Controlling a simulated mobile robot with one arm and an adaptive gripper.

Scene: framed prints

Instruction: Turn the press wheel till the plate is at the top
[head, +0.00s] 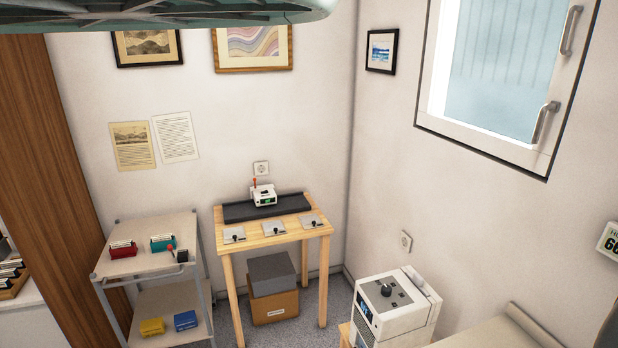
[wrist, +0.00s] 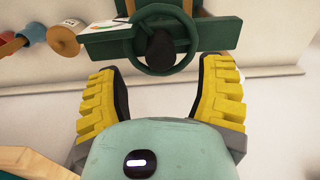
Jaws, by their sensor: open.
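The dark green press wheel (wrist: 168,72) is at the top middle of the wrist view, with spokes and a dark rounded part (wrist: 159,46) in front of its hub. My gripper (wrist: 163,66) has two yellow ridged fingers with dark pads. They are spread wide, one to each side of the wheel's lower rim, with nothing between them that I can see them grip. A green part of the press (wrist: 112,44) with a sheet of paper (wrist: 103,28) on it lies left of the wheel. I cannot make out the plate or its height. The press is not visible in the head view.
In the head view, a wooden table (head: 290,232) carries a small white device (head: 264,196). A trolley (head: 150,260) with coloured boxes stands left of it, and a white machine (head: 396,312) is at the lower right. Cylindrical items (wrist: 63,40) show left of the press.

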